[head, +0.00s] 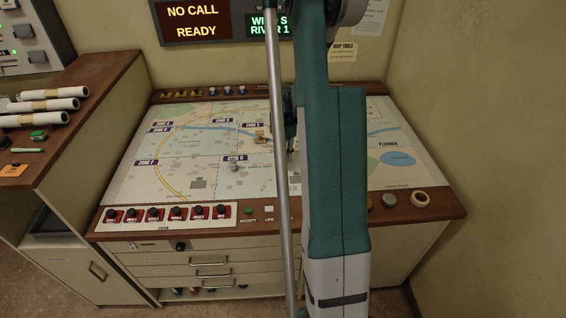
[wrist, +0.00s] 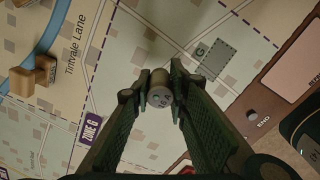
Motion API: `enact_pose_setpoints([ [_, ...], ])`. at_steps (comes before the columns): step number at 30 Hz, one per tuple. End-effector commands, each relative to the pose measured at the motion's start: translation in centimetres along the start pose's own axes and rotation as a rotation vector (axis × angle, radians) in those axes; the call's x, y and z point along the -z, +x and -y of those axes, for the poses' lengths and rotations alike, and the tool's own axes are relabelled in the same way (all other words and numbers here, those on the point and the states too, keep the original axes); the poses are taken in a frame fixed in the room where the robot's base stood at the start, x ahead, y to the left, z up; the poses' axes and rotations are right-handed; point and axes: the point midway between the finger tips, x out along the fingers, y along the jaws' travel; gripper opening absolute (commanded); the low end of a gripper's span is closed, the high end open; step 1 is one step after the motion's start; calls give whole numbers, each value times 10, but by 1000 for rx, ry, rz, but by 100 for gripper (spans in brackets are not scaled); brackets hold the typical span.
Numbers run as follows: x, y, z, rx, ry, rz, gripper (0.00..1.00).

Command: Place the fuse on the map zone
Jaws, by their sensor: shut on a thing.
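In the wrist view, my gripper (wrist: 160,94) is shut on a small brownish-grey cylinder with a grey end face, the fuse (wrist: 158,78). The fuse is between the fingertips over the map; I cannot tell whether it touches the map. A grey dashed rectangle marked G, a map zone (wrist: 218,58), lies to the right of and above the fuse in the picture. The purple ZONE G label (wrist: 92,129) is at lower left. In the head view, my gripper (head: 291,125) is partly hidden by my arm, above the map (head: 135,188); the fuse cannot be made out there.
Wooden blocks (wrist: 30,76) stand on the map near the blue river. A small grey object (head: 234,168) is on the map. Red switches (head: 175,214) line the console's front edge. A tape roll (head: 420,199) lies at the right. Paper rolls (head: 45,105) lie on the left cabinet.

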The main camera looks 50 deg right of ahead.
Motion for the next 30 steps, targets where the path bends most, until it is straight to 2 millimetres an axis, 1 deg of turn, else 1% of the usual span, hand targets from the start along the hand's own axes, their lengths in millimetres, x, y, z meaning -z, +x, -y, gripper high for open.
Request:
enact_pose_setpoints([
  [5,0,5,0,0,0,0,4],
  [12,0,27,0,0,0,0,4],
  [16,0,36,0,0,0,0,4],
  [30,0,40,0,0,0,0,4],
])
